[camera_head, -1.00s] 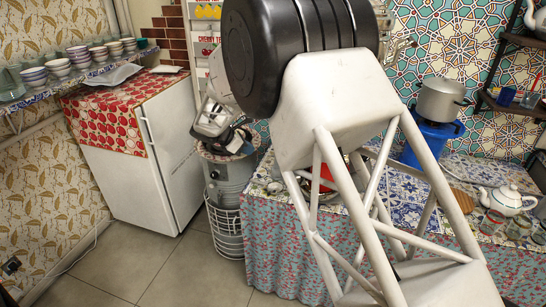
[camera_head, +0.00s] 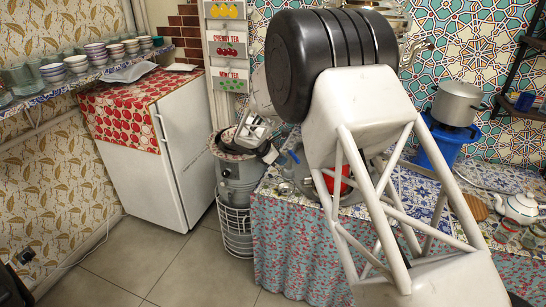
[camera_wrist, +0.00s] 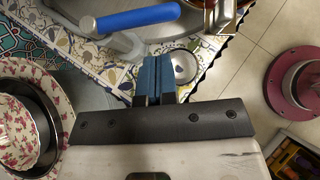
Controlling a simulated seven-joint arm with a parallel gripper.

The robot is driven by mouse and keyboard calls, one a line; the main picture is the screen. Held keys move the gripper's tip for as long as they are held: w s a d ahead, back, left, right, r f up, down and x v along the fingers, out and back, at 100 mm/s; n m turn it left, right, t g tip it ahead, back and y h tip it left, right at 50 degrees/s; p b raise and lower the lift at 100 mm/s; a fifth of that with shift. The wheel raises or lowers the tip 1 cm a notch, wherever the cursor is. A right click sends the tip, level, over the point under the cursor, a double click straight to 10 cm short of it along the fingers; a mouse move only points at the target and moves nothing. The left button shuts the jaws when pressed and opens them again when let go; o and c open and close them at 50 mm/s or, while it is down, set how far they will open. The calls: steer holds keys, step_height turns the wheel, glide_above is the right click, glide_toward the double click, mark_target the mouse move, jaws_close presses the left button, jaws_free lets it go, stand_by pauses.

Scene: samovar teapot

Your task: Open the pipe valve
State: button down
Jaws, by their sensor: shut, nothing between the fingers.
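The pipe valve's blue handle (camera_wrist: 137,18) lies near the top of the wrist view, joined to a grey metal pipe (camera_wrist: 92,38). A small blue piece at the counter's left end in the head view (camera_head: 294,157) looks like the same handle. My gripper (camera_wrist: 156,62) is shut and empty, its blue fingertips just below the handle in the wrist picture and apart from it. In the head view my gripper (camera_head: 273,155) is between the grey cylinder and the counter's left end, partly hidden by my own arm.
A flowered dish (camera_wrist: 62,95) sits left of my fingers. A small white saucer (camera_wrist: 186,65) lies on the patterned counter to their right. A grey cylinder (camera_head: 237,178) stands beside the counter. A blue stand with a pot (camera_head: 457,103) is farther right.

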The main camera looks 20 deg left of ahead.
mark_target(294, 159)
steer(key=shift+w+d+r, duration=0.1)
steer(key=shift+w+d, duration=0.95)
steer(key=shift+d, duration=0.1)
steer(key=shift+w+d, duration=0.45)
steer(key=shift+d, duration=0.35)
steer(key=shift+a, duration=0.25)
steer(key=shift+s+a, duration=0.2)
steer(key=shift+a, duration=0.35)
steer(key=shift+s+a, duration=0.15)
steer(key=shift+a, duration=0.05)
